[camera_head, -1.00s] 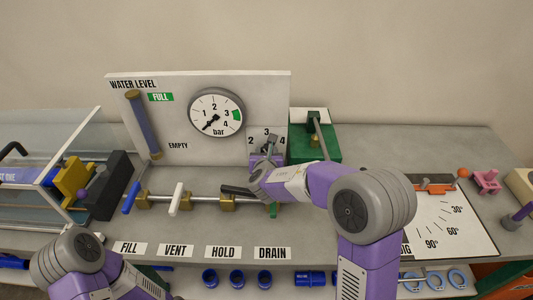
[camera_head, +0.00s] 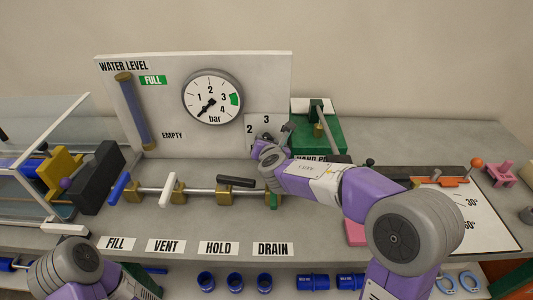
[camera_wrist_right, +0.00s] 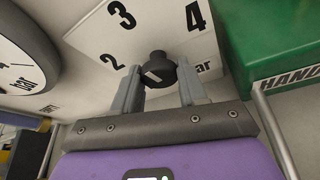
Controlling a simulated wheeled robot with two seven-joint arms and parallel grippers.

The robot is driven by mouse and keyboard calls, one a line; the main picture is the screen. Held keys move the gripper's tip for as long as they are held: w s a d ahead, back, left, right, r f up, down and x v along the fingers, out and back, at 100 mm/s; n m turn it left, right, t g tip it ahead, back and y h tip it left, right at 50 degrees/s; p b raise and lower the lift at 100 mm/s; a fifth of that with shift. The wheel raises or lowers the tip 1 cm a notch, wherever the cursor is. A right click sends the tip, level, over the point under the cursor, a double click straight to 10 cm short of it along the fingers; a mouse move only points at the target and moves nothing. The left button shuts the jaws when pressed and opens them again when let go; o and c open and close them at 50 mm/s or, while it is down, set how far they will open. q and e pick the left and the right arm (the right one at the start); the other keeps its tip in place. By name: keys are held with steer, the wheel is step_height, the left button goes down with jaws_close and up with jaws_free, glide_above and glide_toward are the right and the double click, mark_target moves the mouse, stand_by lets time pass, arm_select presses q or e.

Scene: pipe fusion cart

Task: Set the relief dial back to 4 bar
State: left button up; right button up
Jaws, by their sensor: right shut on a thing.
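The relief dial is a black knob (camera_wrist_right: 157,68) with a small white mark on a white plate (camera_wrist_right: 108,35) numbered 2, 3 and 4. In the right wrist view, my right gripper (camera_wrist_right: 159,82) has one finger on each side of the knob and is shut on it. The mark faces down towards the camera; I cannot tell which number it corresponds to. In the head view, my right gripper (camera_head: 276,143) covers the knob and the 4, leaving 2 and 3 visible on the plate (camera_head: 257,121). My left gripper is out of view.
The round pressure gauge (camera_head: 212,98) has its needle low, below 1. A green hand pump (camera_head: 325,137) stands right of the dial. Valves with blue, white (camera_head: 167,190) and black (camera_head: 236,182) handles line the pipe below. The board is behind.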

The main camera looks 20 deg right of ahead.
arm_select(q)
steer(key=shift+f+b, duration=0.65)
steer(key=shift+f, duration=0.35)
arm_select(e)
steer(key=shift+m+t+y, duration=0.3)
steer(key=shift+m+y, duration=0.3)
steer(key=shift+m, duration=0.4)
steer(key=o, duration=1.1)
steer(key=shift+c, duration=0.2)
steer(key=shift+r, duration=0.1)
arm_select(q)
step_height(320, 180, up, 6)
steer(key=p, duration=0.6)
arm_select(e)
step_height(320, 180, up, 10)
steer(key=shift+f, duration=0.1)
